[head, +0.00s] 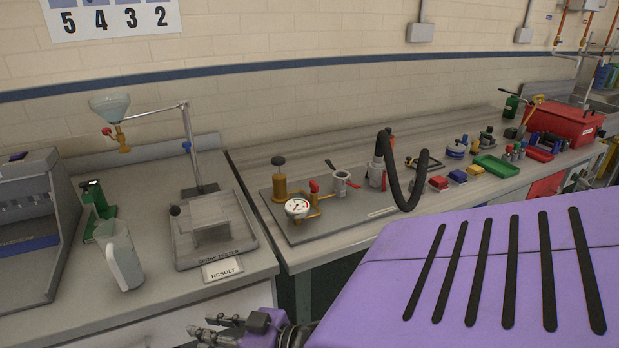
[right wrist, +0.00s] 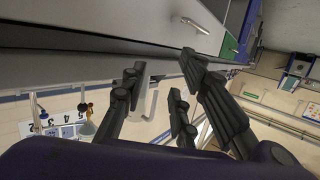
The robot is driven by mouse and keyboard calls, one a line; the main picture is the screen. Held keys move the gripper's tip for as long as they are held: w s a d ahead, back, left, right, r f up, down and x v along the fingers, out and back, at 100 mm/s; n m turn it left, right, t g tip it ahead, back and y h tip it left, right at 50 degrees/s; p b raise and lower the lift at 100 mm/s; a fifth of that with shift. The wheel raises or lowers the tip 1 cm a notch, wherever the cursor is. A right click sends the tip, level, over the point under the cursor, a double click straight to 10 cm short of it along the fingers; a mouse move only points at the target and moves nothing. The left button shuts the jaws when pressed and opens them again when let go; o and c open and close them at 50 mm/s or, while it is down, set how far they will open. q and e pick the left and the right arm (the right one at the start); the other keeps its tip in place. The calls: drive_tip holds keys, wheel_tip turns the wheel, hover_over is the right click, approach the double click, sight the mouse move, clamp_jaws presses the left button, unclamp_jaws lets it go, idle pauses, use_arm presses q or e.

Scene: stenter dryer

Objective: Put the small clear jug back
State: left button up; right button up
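My left gripper is not in view.
A spray tester (head: 213,235) with a RESULT card (head: 222,270) sits right of the jug. A glass funnel (head: 110,106) hangs on a stand above. A grey open box (head: 30,225) is at left. Free bench top lies in front of the jug.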

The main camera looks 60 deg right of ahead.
drive_tip(key=s+a+f+m+g+h, duration=0.1)
drive_tip(key=s+a+f+g+h, duration=0.1)
drive_tip(key=s+f, duration=0.9)
drive_tip(key=s+a+f+m+g+h, duration=0.1)
drive_tip(key=s+a+f+g, duration=0.3)
drive_tip(key=s+f, duration=0.8)
drive_tip(key=s+h, duration=0.1)
drive_tip(key=s, duration=0.3)
drive_tip(key=shift+f+g, duration=0.3)
drive_tip(key=shift+g, duration=0.1)
